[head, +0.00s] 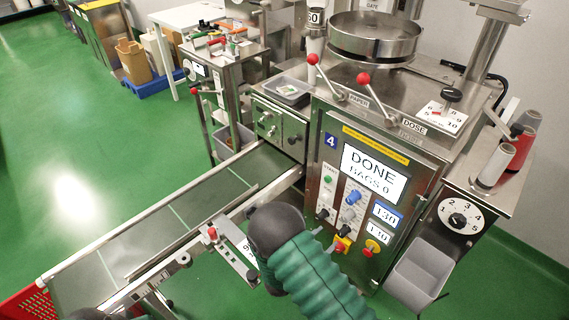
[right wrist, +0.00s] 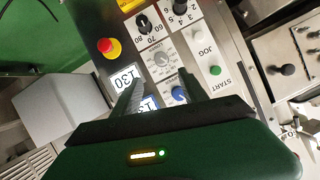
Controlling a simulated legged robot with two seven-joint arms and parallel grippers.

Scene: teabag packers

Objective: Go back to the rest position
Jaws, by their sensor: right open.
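My right arm, green and ribbed with a dark rounded joint, comes in from the bottom of the head view, in front of the machine's control panel (head: 367,148). In the right wrist view my right gripper (right wrist: 161,90) is open, its two dark fingers apart with nothing between them. The fingers point at the panel and overlap the blue knob (right wrist: 180,93) and the 130 displays (right wrist: 123,77). I cannot tell whether they touch it. The panel screen (head: 375,174) reads DONE, BAGS 0. A dark rounded shape shows at the bottom left edge; my left gripper is not visible.
A conveyor (head: 180,215) runs along the left of the machine. A grey bin (head: 420,272) hangs at the machine's right side. Red-knobbed levers (head: 363,78) and a round metal hopper (head: 375,38) stand on top. A red crate (head: 28,303) is at the lower left. Green floor is clear at left.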

